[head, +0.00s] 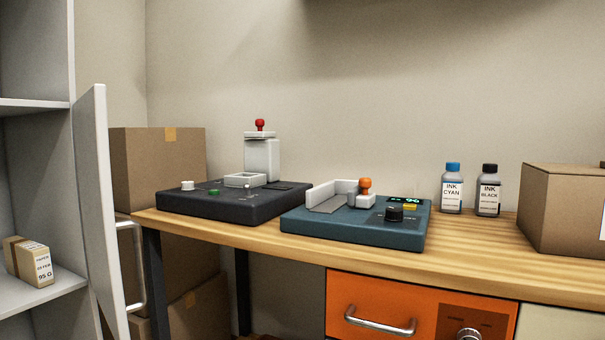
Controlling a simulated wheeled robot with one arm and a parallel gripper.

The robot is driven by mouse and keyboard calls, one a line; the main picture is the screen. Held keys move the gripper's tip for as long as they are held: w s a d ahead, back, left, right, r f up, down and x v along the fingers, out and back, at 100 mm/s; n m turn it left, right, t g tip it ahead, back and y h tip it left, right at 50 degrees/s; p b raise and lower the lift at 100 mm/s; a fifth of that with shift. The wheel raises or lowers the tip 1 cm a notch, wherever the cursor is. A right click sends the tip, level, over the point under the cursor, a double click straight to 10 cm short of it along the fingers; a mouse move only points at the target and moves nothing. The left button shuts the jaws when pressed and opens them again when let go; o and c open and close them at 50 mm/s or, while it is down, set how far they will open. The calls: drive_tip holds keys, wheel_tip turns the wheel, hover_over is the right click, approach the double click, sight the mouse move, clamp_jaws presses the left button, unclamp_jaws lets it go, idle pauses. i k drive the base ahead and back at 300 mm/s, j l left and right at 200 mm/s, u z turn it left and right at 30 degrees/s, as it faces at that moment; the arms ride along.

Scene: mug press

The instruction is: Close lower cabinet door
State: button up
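A pale grey cabinet (72,45) stands at the left edge, its front open to view. A pale grey door (97,205) stands swung open at the cabinet's right side, seen nearly edge-on. Its top edge is in view, level with about the middle shelf, and its bottom runs out of the picture. A metal bar handle (138,268) sits on the door's right-hand face. My gripper is not in view.
A small carton (30,261) lies on a cabinet shelf (50,288). Cardboard boxes (160,165) stand behind the door. A wooden bench (470,255) with two machines (235,203) (350,222), ink bottles (452,195) and an orange drawer front (380,300) fills the right.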

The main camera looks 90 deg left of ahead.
sight(100, 228)
drive_tip(key=i+u, duration=0.1)
drive_tip(key=u, duration=4.5)
drive_tip(key=i+l+z, duration=0.1)
drive_tip(key=i+l, duration=0.05)
drive_tip(key=l, duration=0.05)
